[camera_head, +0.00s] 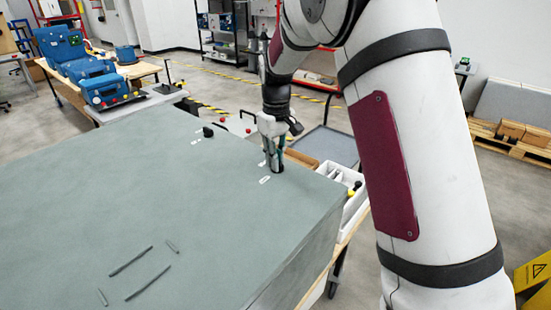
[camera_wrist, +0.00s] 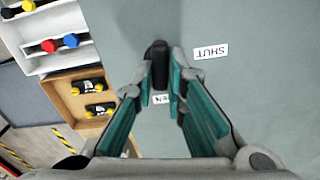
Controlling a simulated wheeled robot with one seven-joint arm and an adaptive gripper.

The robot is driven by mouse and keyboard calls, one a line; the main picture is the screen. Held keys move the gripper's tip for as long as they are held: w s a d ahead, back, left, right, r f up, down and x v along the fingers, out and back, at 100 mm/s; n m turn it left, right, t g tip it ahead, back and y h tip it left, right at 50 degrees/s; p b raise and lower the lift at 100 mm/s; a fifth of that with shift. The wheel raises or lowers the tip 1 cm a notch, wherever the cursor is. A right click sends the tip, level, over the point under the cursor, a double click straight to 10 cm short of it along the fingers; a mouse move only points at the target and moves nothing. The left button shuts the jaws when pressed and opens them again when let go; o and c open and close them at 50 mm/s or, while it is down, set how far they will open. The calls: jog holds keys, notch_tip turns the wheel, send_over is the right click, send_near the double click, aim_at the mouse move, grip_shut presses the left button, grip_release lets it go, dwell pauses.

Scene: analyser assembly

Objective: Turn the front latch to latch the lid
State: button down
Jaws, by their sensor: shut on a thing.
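The large grey-green analyser lid (camera_head: 110,200) fills the lower left of the head view. My gripper (camera_head: 277,168) points down at the lid's right edge. In the wrist view the black latch (camera_wrist: 157,58) sits between the tips of my gripper (camera_wrist: 160,75), which is shut on it. A white SHUT label (camera_wrist: 210,51) lies to the right of the latch. A second white label (camera_wrist: 163,99), partly hidden by the fingers and ending in "EN", lies just below the latch. The latch's lower end lies towards that label. Another black latch (camera_head: 208,132) stands farther back on the lid.
A white bin (camera_wrist: 50,40) with red, blue and yellow-capped items and a brown box (camera_wrist: 85,100) with black-and-yellow items stand beside the lid's edge. Dark slots (camera_head: 130,260) mark the lid top, which is otherwise clear. A blue machine (camera_head: 85,65) stands on a back table.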

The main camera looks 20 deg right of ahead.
jog(key=m, duration=0.4)
jog(key=shift+d+m+b, duration=0.1)
jog(key=shift+m+b, duration=0.2)
jog(key=m, duration=0.3)
jog(key=shift+d+m, duration=0.1)
jog(key=shift+m, duration=0.3)
jog(key=m, duration=0.4)
jog(key=shift+d, duration=0.1)
jog(key=shift+m, duration=1.7)
jog(key=c, duration=1.6)
grip_release()
jog(key=shift+s, duration=0.1)
